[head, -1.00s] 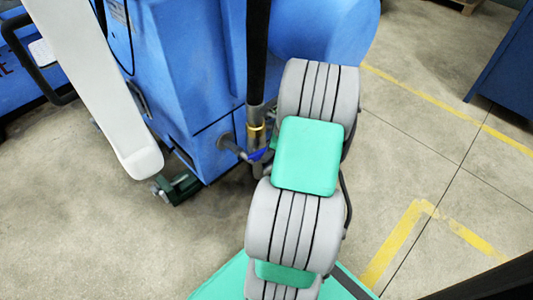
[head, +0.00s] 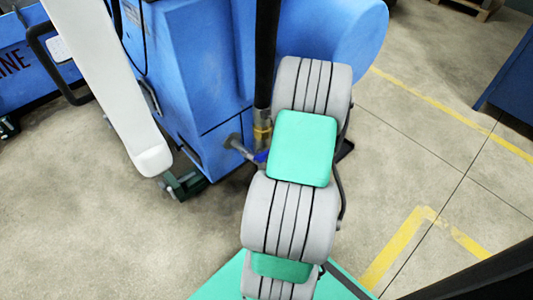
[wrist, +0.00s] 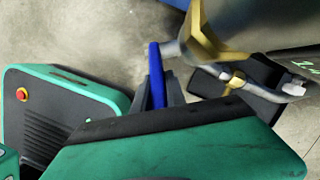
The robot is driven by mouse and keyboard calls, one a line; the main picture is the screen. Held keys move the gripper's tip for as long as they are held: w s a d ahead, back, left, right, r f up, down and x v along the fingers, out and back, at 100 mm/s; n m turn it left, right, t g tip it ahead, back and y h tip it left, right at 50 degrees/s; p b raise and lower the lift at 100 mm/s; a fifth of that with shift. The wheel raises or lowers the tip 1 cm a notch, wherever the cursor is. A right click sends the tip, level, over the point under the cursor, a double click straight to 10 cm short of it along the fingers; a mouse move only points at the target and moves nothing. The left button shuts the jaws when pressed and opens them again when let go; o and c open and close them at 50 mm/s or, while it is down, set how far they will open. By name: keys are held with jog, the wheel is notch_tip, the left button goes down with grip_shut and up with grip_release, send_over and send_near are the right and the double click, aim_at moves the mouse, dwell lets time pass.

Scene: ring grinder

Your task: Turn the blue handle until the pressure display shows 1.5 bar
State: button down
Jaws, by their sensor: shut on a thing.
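The blue handle (wrist: 156,72) is a thin bar joined to a brass valve (wrist: 208,38) in the wrist view. My gripper (wrist: 158,90) is shut on the handle, with one dark finger on each side of it. In the head view a small part of the blue handle (head: 261,156) shows beside the pipe, left of my arm. My arm hides the gripper there. A display with green digits (wrist: 306,65) shows at the right edge of the wrist view. It seems to start with 1.4, but it is cut off.
The blue machine (head: 185,85) stands close behind the handle. A dark vertical hose (head: 267,50) runs into the pipe above the valve. A grey pipe (wrist: 288,91) and a black box lie right of the valve. Open concrete floor (head: 405,130) with yellow lines is at the right.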

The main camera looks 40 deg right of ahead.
jog(key=c, duration=1.4)
grip_release()
jog(key=shift+o, duration=0.2)
jog(key=p+v, duration=0.3)
jog(key=v, duration=0.5)
jog(key=shift+a+p, duration=0.1)
jog(key=shift+p, duration=0.2)
jog(key=shift+f, duration=0.1)
